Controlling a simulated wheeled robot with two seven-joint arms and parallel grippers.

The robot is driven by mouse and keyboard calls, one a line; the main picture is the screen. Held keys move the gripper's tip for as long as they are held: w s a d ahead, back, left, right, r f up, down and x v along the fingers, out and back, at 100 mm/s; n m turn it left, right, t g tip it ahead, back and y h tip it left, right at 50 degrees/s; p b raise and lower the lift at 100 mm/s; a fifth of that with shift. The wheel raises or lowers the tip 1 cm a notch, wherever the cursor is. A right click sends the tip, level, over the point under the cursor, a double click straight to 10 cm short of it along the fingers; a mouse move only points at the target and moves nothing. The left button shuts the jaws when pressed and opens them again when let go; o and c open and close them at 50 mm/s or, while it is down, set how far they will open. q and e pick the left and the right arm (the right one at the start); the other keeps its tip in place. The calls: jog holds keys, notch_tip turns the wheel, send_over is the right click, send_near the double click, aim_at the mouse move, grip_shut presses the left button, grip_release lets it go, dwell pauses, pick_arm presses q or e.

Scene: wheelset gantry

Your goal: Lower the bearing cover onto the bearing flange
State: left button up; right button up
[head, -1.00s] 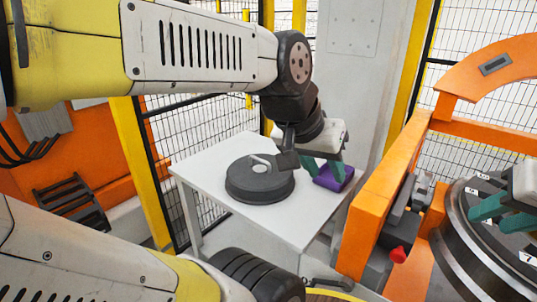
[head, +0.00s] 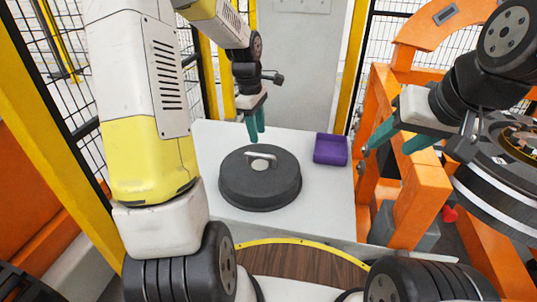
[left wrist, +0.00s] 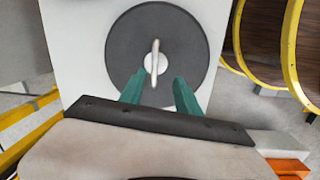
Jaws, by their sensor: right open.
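The bearing cover (head: 260,180) is a dark grey disc with a light bar handle on top, lying flat on a white table. My left gripper (head: 254,136) points down behind the cover's handle, apart from it. In the left wrist view, its two teal fingers (left wrist: 160,90) are spread and empty, with the cover (left wrist: 125,55) and handle ahead of them. My right gripper (head: 398,142) is open and empty, between the table and the wheelset. The round metal hub (head: 522,140) at the right edge seems to carry the bearing flange; my right arm partly hides it.
A purple open box (head: 331,149) stands at the table's back right. The white table (head: 325,205) is otherwise clear. An orange gantry frame (head: 420,190) stands right of it. A mesh fence and yellow posts stand behind.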

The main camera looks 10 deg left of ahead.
aim_at(260, 155)
pick_arm(q)
jog(key=shift+n, duration=0.9)
jog(key=f, duration=0.1)
jog(key=w+f, duration=0.1)
jog(key=f, duration=0.1)
jog(key=shift+w+a+f, duration=0.15)
jog(key=shift+w+f, duration=0.1)
jog(key=shift+f, duration=0.15)
jog(key=shift+w+d+f, duration=0.1)
jog(key=shift+d+f, duration=0.05)
jog(key=shift+f, duration=1.65)
jog(key=shift+d+f, duration=0.1)
jog(key=shift+f, duration=1.65)
jog(key=shift+f, duration=0.2)
grip_shut()
